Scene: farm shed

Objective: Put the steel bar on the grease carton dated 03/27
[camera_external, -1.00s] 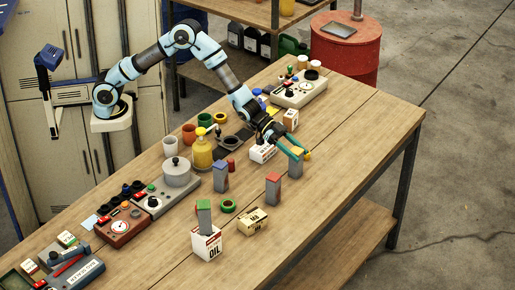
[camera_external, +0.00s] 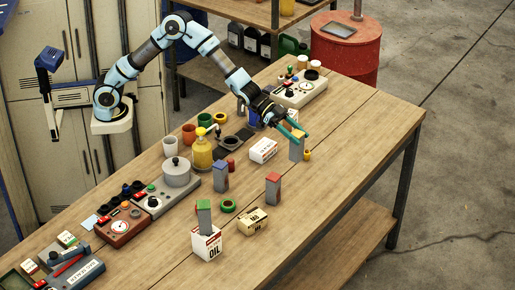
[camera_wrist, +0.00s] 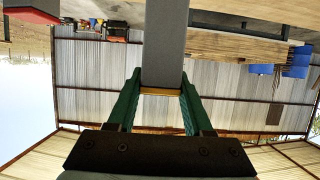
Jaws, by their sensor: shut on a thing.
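In the wrist view the bar (camera_wrist: 165,45) sits between the green fingers (camera_wrist: 160,100). A white carton (camera_external: 263,150) lies left of the held bar. A tan carton (camera_external: 253,220) lies nearer the front. A white carton marked OIL (camera_external: 207,246) stands at the front left with a green-topped bar (camera_external: 204,218) on it. No date can be read on any carton.
A blue-topped bar (camera_external: 221,178) and a red-topped bar (camera_external: 273,190) stand on the bench (camera_external: 345,150). A yellow bottle (camera_external: 201,153) and a hotplate with a pot (camera_external: 177,175) stand behind. The bench's right end is clear.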

